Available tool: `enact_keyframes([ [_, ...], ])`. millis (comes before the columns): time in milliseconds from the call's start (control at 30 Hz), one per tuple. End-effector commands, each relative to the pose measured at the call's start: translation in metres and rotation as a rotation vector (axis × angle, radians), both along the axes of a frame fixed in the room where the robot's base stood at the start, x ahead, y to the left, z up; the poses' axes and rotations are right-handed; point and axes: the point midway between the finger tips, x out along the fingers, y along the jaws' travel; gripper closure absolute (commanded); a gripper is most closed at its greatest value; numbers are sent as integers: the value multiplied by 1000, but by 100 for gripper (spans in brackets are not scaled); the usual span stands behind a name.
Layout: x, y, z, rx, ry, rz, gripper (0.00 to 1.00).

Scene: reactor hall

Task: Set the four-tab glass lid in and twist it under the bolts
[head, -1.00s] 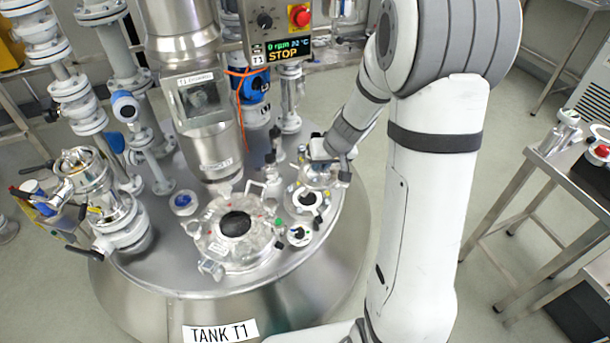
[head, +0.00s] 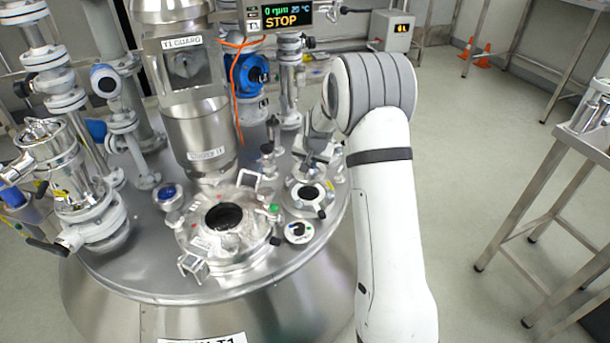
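A small round port (head: 307,196) with a dark centre and dark knobs on its rim is on the tank top, right of the large hatch. I cannot make out individual bolts or tabs. My gripper (head: 318,152) is low over the tank top, just behind this port, pointing down. Its fingers are small and partly hidden by my own arm, so I cannot tell whether they are open or shut. I cannot clearly make out the glass lid in this view; any glass at the fingers is too small to tell.
A large hatch (head: 230,247) with clamps and a dark centre lies left of the port. A small round fitting (head: 298,232) is in front of the port. The steel column (head: 205,125), blue valve (head: 249,75) and piping (head: 75,170) crowd the back and left. A steel table (head: 575,140) stands right.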

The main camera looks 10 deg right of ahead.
Motion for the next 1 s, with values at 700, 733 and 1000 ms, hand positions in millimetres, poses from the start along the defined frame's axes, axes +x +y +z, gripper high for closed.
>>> enact_keyframes([
  [700,5,1,-54,0,-5,-14,100],
  [733,5,1,-58,0,-5,-14,100],
  [1000,5,1,-83,1,-4,-14,100],
])
